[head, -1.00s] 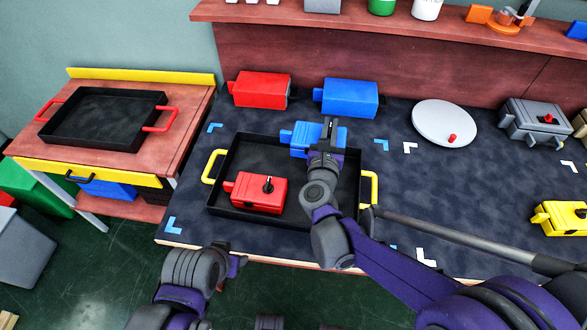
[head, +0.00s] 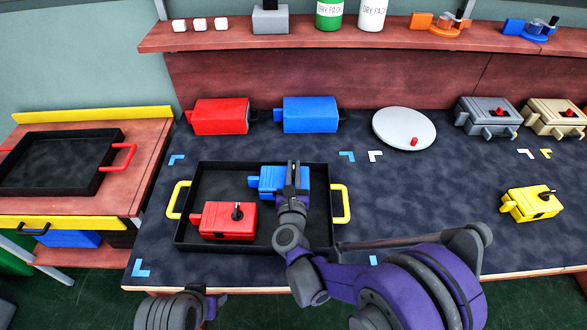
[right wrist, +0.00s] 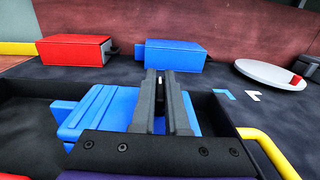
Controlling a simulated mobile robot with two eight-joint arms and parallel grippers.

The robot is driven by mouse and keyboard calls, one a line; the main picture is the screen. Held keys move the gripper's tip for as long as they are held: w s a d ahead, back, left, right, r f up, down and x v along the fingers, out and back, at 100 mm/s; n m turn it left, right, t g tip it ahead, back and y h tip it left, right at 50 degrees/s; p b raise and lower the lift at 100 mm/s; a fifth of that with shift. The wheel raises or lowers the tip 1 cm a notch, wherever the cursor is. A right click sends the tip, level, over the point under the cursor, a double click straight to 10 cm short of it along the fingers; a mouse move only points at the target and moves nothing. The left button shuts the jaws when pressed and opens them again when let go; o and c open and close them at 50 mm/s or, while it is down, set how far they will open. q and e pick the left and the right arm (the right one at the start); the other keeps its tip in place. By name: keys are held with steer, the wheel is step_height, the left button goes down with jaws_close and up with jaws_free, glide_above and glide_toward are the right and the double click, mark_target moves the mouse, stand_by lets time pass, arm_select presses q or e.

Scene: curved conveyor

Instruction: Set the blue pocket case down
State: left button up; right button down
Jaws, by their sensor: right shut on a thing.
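The blue pocket case (head: 270,182) is in the back right part of a black tray with yellow handles (head: 190,235). It also shows in the right wrist view (right wrist: 98,112), level and inside the tray walls. I cannot tell whether its underside touches the tray floor. My right gripper (head: 292,175) is shut on the case from above and hides part of it; its fingers show in the right wrist view (right wrist: 163,88). A red pocket case (head: 228,220) lies in the front left of the tray. My left gripper (head: 212,302) is low at the front edge, its fingers unclear.
Red (head: 220,116) and blue (head: 311,114) boxes stand behind the tray. A pale round plate (head: 404,128) and a yellow case (head: 530,204) are to the right. Another black tray (head: 55,165) sits on the left bench.

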steer(key=shift+f+b, duration=0.4)
steer(key=shift+f, duration=0.2)
steer(key=c, duration=0.9)
jaws_free()
steer(key=shift+r, duration=0.15)
steer(key=shift+r+p, duration=0.35)
steer(key=shift+p, duration=0.05)
steer(key=shift+s+r, duration=0.25)
steer(key=shift+r, duration=0.05)
steer(key=s, duration=1.1)
steer(key=shift+s+a+f, duration=0.15)
steer(key=shift+s+a, duration=0.15)
